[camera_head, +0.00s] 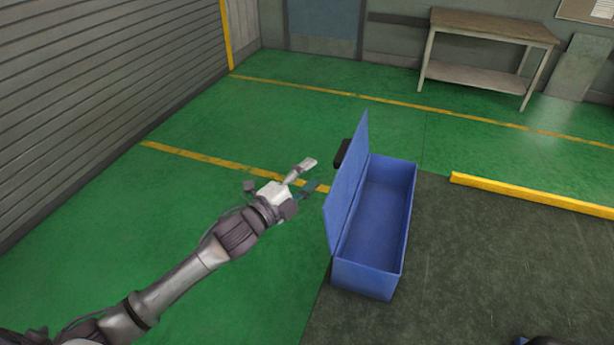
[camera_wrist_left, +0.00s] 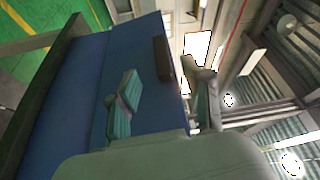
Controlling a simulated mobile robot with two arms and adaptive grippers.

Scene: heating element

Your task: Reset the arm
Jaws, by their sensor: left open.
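My left arm reaches in from the lower left of the head view. Its gripper (camera_head: 306,177) is open and empty, with the fingers spread, just left of a blue box (camera_head: 377,280). The box's blue lid (camera_head: 349,190) stands raised along its left side, with a dark handle (camera_head: 342,153) on the outer face. The gripper appears apart from the lid. In the left wrist view, the two fingers (camera_wrist_left: 165,97) show in front of the blue lid (camera_wrist_left: 75,80), and a dark bar shows behind them. My right gripper is not in view.
The box is empty inside. A yellow floor bar (camera_head: 530,194) lies to its right. A wooden table (camera_head: 493,24) stands at the back right. A grey slatted shutter (camera_head: 90,80) lines the left. The green floor left of the box is clear.

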